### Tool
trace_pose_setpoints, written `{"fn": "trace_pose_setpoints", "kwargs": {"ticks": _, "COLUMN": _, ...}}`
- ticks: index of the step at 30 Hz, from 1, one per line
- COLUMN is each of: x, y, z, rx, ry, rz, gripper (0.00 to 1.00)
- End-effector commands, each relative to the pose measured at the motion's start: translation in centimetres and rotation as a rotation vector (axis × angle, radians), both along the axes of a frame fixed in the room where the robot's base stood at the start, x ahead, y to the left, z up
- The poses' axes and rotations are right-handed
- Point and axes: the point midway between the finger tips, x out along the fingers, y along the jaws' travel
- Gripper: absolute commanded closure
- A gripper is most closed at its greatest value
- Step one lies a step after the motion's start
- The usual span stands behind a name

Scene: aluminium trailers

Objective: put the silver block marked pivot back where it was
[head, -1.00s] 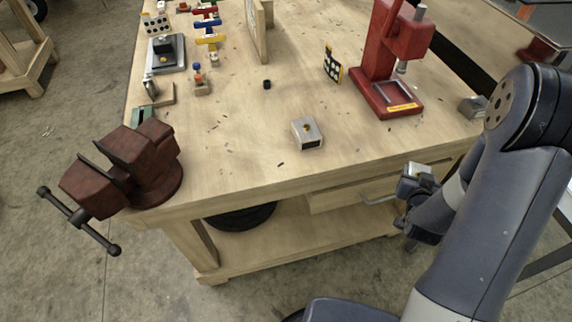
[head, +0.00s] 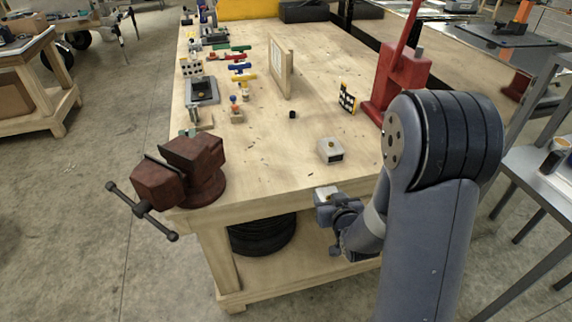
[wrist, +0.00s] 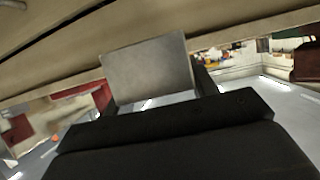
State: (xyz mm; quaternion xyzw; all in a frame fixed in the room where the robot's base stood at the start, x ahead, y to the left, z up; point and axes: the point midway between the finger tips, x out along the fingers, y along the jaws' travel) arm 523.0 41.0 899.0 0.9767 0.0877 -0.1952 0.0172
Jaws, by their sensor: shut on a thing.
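My gripper (head: 325,204) is shut on a silver block (head: 324,193), low in front of the bench's near edge. The held block fills the upper middle of the wrist view as a plain grey face (wrist: 150,75), between the dark fingers. No marking is readable on it. A second silver block (head: 331,152) with a dark spot on top and a dark marked front face sits on the bench top (head: 265,155), a little beyond my gripper. Its lettering is too small to read.
A dark red vise (head: 190,172) is on the near left corner. A red press (head: 399,80) stands at the right, partly behind my arm. A small black cylinder (head: 292,115), a dotted card (head: 347,99) and an upright board (head: 281,68) stand farther back. The middle of the top is mostly clear.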

Motion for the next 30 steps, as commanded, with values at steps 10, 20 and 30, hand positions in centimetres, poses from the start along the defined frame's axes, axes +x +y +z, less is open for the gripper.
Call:
{"fn": "trace_pose_setpoints", "kwargs": {"ticks": 10, "x": 0.8, "y": 6.5, "z": 7.3, "rx": 0.000, "ry": -0.011, "rz": 0.284, "gripper": 0.83}}
{"fn": "trace_pose_setpoints", "kwargs": {"ticks": 20, "x": 1.1, "y": 10.1, "z": 11.0, "rx": 0.001, "ry": -0.007, "rz": 0.438, "gripper": 0.83}}
{"fn": "trace_pose_setpoints", "kwargs": {"ticks": 30, "x": 1.2, "y": 11.3, "z": 12.3, "rx": 0.001, "ry": -0.002, "rz": 0.495, "gripper": 0.83}}
